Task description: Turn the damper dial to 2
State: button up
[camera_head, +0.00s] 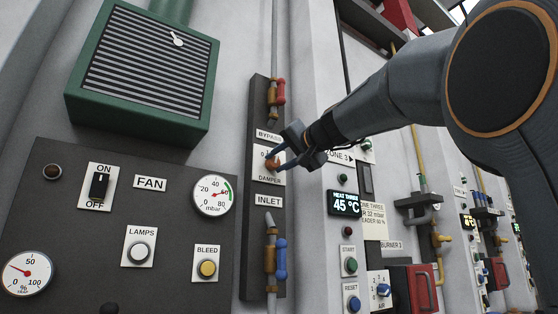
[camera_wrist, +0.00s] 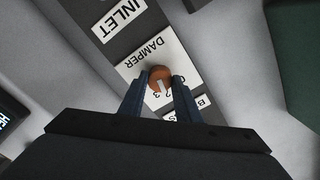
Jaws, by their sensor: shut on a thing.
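The damper dial (camera_wrist: 160,75) is a round orange-brown knob with a pale pointer mark, on a white plate (camera_wrist: 134,68) lettered DAMPER. In the wrist view the plate appears turned over, with its digits on the lower side of the knob. The pointer faces that digit side; I cannot tell exactly which digit it meets. My gripper (camera_wrist: 160,82) is shut on the knob, one blue finger on each side. In the head view my gripper (camera_head: 275,157) reaches in from the right and covers part of the damper plate (camera_head: 268,179) and knob.
Above the dial is a BYPASS label (camera_head: 268,134), and below it an INLET label (camera_head: 268,201). A red-handled valve (camera_head: 278,92) sits above and a blue-handled valve (camera_head: 280,260) below. The fan panel (camera_head: 125,210) is left; a 45 °C display (camera_head: 344,204) is right.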

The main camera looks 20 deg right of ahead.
dwell(0.3)
jog(key=o, duration=1.1)
jog(key=shift+c, duration=0.2)
jog(key=b+v, duration=0.1)
jog(key=v, duration=0.6)
jog(key=shift+s+d, duration=0.15)
jog(key=shift+s, duration=0.2)
